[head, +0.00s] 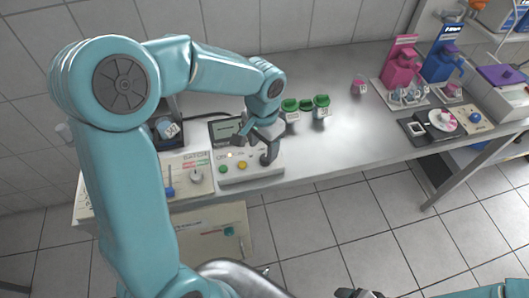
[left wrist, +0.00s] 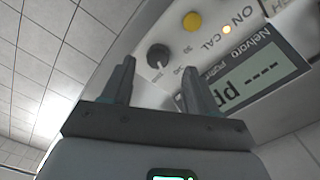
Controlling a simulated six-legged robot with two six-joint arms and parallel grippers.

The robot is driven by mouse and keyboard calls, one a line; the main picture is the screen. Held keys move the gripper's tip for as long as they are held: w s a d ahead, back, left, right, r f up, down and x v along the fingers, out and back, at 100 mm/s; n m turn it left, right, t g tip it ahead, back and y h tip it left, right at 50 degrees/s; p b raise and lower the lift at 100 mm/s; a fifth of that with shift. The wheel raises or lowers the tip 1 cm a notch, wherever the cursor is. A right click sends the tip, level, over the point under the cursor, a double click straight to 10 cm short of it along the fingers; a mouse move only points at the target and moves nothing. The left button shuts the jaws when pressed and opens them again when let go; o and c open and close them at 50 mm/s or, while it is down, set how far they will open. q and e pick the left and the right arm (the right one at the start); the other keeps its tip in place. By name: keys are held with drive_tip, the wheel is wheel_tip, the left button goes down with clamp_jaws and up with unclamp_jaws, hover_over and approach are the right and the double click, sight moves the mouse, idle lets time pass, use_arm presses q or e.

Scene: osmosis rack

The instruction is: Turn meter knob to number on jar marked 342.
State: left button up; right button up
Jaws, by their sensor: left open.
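The meter (head: 252,172) is a pale box on the bench with a raised display (head: 226,128), a green and a yellow button. The display reads "ppm" with dashes in the left wrist view (left wrist: 258,78). Its dark round knob (left wrist: 158,56) shows there with a number scale around it. My left gripper (head: 262,148) is open over the meter. In the left wrist view its fingers (left wrist: 158,85) point toward the knob, which shows between and beyond the tips, apparently untouched. Several jars, some with green lids (head: 290,104), stand behind; I cannot read the number 342. My right gripper (head: 359,293) barely shows at the bottom edge.
Another meter (head: 188,172) stands left of this one, with a jar (head: 167,128) in a dark holder behind it. Pink (head: 400,62) and blue (head: 443,62) dispensers and a stirrer plate (head: 428,128) are at the right. The bench middle is clear.

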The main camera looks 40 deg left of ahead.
sight(265, 157)
use_arm(q)
drive_tip(key=f, duration=0.4)
drive_tip(key=shift+w+d, duration=0.25)
drive_tip(key=shift+s+a+f, duration=0.15)
drive_tip(key=shift+a+f, duration=0.05)
drive_tip(key=shift+f, duration=0.1)
drive_tip(key=shift+d, duration=0.15)
drive_tip(key=shift+c, duration=1.2)
drive_tip(key=c, duration=0.8)
drive_tip(key=n+b, duration=0.2)
drive_tip(key=b, duration=0.1)
drive_tip(key=shift+w+f+n+b, duration=0.2)
drive_tip(key=shift+f+n+b, duration=0.1)
drive_tip(key=shift+f+n, duration=0.1)
drive_tip(key=shift+r+n+b, duration=0.25)
drive_tip(key=shift+n+b, duration=0.15)
drive_tip(key=shift+n, duration=0.5)
drive_tip(key=shift+s+r, duration=0.1)
drive_tip(key=shift+r, duration=0.05)
